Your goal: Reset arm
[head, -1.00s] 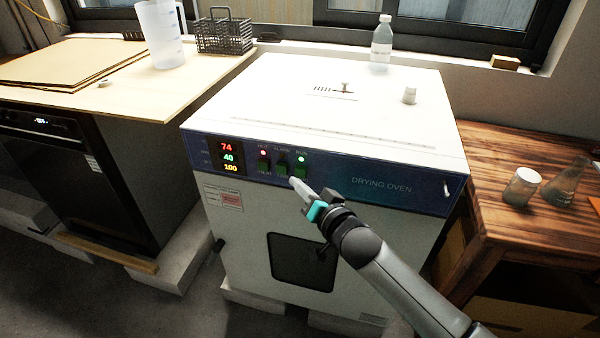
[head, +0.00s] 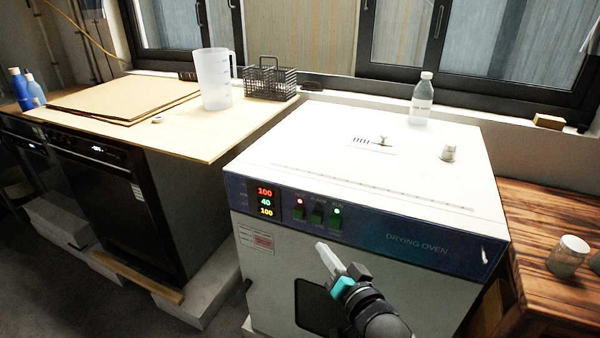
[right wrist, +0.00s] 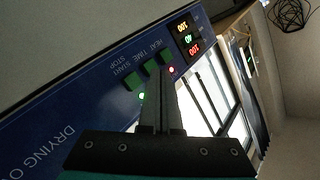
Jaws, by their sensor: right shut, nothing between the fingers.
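My right gripper (head: 327,256) is in front of the white drying oven (head: 300,170), below its row of green switches (head: 317,216). Its fingers are together and empty, and appear apart from the panel. The right wrist view shows the closed fingers (right wrist: 160,85) pointing toward the panel's switches (right wrist: 150,67). The blue panel's display (head: 265,202) reads 100, 40 and 100 from top to bottom. A red light glows above the left switch and a green one above the right switch. My left gripper is not in view.
At left, a wooden counter (head: 185,135) holds a plastic jug (head: 214,80) and a wire basket (head: 270,80). A wooden table (head: 535,215) with a jar (head: 568,256) is at right.

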